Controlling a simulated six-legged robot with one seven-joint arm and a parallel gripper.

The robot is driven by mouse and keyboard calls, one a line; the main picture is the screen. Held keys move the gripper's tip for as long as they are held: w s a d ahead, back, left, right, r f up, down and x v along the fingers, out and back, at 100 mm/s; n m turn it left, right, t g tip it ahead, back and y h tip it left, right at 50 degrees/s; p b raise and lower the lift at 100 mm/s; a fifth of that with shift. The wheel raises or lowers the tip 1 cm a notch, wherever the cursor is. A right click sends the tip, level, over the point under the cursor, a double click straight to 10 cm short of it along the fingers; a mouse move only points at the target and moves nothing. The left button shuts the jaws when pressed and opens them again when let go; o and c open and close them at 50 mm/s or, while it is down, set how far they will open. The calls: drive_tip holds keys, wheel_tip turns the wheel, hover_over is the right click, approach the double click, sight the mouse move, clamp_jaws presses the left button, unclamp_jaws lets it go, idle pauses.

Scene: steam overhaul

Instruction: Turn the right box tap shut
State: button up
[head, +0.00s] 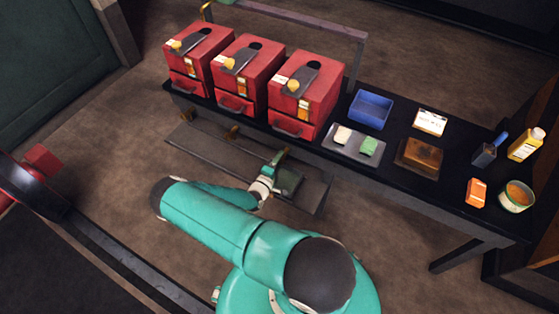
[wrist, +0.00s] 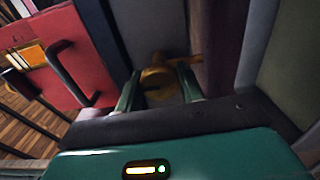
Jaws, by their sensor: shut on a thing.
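Three red boxes stand in a row on the black bench, and the right box (head: 303,92) has a drawer with a grey handle at its foot. A brass tap (wrist: 158,84) shows in the wrist view, with a lever reaching to the right. My gripper (head: 278,162) is below the front of the right box. In the wrist view, its two green fingers (wrist: 159,88) are on either side of the tap body and shut on it. In the head view, my gripper hides this tap. The left tap (head: 188,116) and middle tap (head: 233,132) are visible.
A grey tray (head: 203,150) runs low under the taps. A red drawer (wrist: 68,62) is close on the left in the wrist view.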

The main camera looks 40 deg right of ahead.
drive_tip(key=shift+a, duration=0.15)
idle(0.4)
drive_tip(key=o, duration=0.9)
drive_tip(key=shift+o, duration=0.2)
drive_tip(key=v, duration=1.3)
drive_tip(key=shift+a, duration=0.35)
